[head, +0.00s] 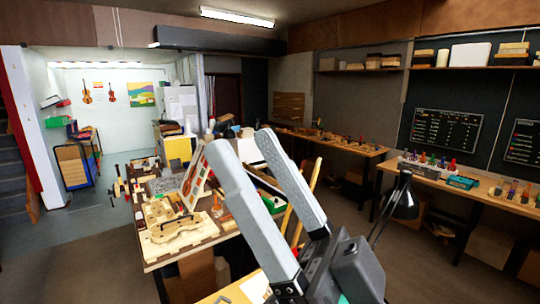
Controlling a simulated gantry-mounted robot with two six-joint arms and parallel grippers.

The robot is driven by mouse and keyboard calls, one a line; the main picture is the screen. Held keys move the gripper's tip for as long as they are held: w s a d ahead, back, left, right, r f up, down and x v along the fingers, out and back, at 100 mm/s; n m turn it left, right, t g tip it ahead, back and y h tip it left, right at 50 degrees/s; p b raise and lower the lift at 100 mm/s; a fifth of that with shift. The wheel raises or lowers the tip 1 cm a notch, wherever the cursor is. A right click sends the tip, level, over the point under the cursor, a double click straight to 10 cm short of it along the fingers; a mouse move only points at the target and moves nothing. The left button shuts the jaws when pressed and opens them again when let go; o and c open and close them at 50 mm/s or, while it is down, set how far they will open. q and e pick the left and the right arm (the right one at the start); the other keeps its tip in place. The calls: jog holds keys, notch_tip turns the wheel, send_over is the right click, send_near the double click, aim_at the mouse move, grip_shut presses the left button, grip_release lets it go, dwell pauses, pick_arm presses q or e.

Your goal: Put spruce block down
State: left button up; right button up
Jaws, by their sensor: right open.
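My right gripper (242,146) is large in the foreground of the head view. Its two long grey fingers point up and to the left, spread apart, and nothing shows between them. It covers part of the bench (158,263) behind it. I cannot single out the spruce block: several pale wooden pieces lie on the bench, and the gripper may hide others. My left gripper is not in view.
The bench carries a pale violin-shaped form (176,228) and many small tools. A black desk lamp (403,203) stands right of my gripper. Side tables (475,192) line the right wall. Open floor (75,270) lies at left.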

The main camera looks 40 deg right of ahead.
jog(key=h, duration=0.1)
jog(key=d+h, duration=0.1)
jog(key=h, duration=0.1)
jog(key=d+m+h, duration=0.1)
jog(key=h, duration=0.1)
jog(key=shift+w+r, duration=0.2)
jog(key=shift+w, duration=0.2)
jog(key=shift+o, duration=0.5)
jog(key=shift+h, duration=0.5)
jog(key=shift+y, duration=0.3)
